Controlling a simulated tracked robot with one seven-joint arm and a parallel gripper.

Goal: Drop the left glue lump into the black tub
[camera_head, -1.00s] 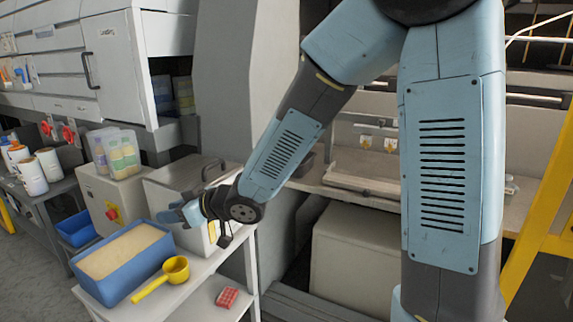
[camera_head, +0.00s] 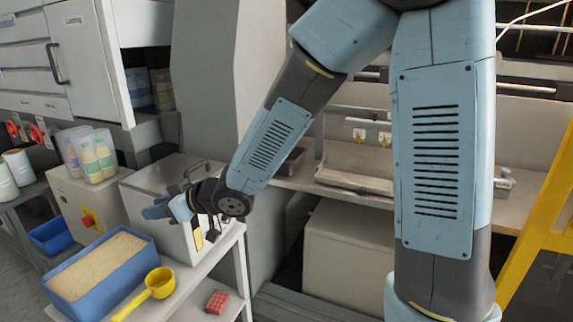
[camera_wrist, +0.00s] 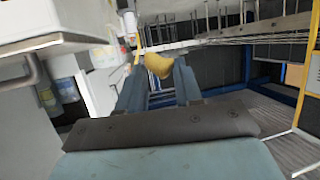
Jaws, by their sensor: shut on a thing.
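My gripper (camera_wrist: 158,80) is shut on a yellowish-amber lump (camera_wrist: 158,65), which shows at the fingertips in the wrist view. I take it to be a glue lump; whether it is the left one cannot be told. In the head view my gripper (camera_head: 160,208) is at the left, above the white table, and the lump is not discernible there. A small dark grey tub (camera_head: 292,162) stands on the back bench, partly hidden by my arm. I cannot tell whether it is the black tub.
A blue bin of tan granular material (camera_head: 97,302), a yellow scoop (camera_head: 158,282) and a red block (camera_head: 216,302) are on the white table (camera_head: 183,308). A metal box (camera_head: 150,190) stands behind my gripper. A yellow post (camera_head: 540,220) rises at the right.

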